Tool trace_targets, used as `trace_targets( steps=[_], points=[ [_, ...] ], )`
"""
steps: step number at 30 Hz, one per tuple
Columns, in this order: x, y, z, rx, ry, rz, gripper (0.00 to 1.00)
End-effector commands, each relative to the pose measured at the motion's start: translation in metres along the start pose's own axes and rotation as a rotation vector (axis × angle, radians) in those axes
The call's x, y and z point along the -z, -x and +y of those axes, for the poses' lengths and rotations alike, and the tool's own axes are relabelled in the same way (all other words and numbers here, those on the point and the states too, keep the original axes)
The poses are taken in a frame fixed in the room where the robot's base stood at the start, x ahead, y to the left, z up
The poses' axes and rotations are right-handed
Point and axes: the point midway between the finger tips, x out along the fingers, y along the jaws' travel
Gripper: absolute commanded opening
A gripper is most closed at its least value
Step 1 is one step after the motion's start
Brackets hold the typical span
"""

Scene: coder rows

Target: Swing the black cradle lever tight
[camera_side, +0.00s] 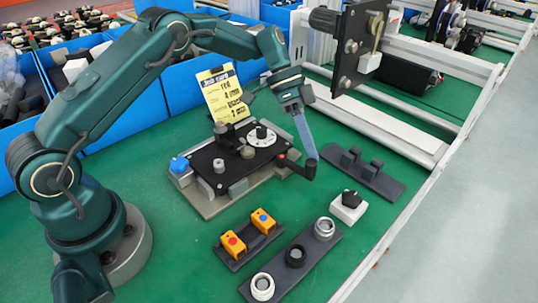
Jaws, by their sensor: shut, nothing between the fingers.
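The cradle (205,205) is a grey base on the green bench with a black plate (205,160) on top. The plate carries a white dial with a black knob (261,132) and small grey round posts.
A yellow card (222,92) stands behind the cradle. In front are a holder with two orange button boxes (233,244), a dark strip with rings (295,256) and a white box with a black knob (348,206). A dark rack (362,175) lies right. Blue bins (130,110) line the back.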

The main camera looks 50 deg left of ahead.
Motion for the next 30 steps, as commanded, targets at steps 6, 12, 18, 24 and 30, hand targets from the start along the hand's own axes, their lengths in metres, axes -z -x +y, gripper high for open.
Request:
trace_targets(
  steps=[6,12,18,24,30],
  points=[
    [-0.001,-0.003,0.006,-0.021,-0.042,-0.022,0.0],
    [-0.003,-0.004,0.012,-0.056,-0.105,-0.056,0.0],
    [-0.006,-0.006,0.018,-0.057,-0.102,-0.055,0.0],
    [-0.009,-0.007,0.023,-0.057,-0.102,-0.055,0.0],
    [-0.011,-0.008,0.026,-0.092,-0.17,-0.09,0.0]
  ],
)
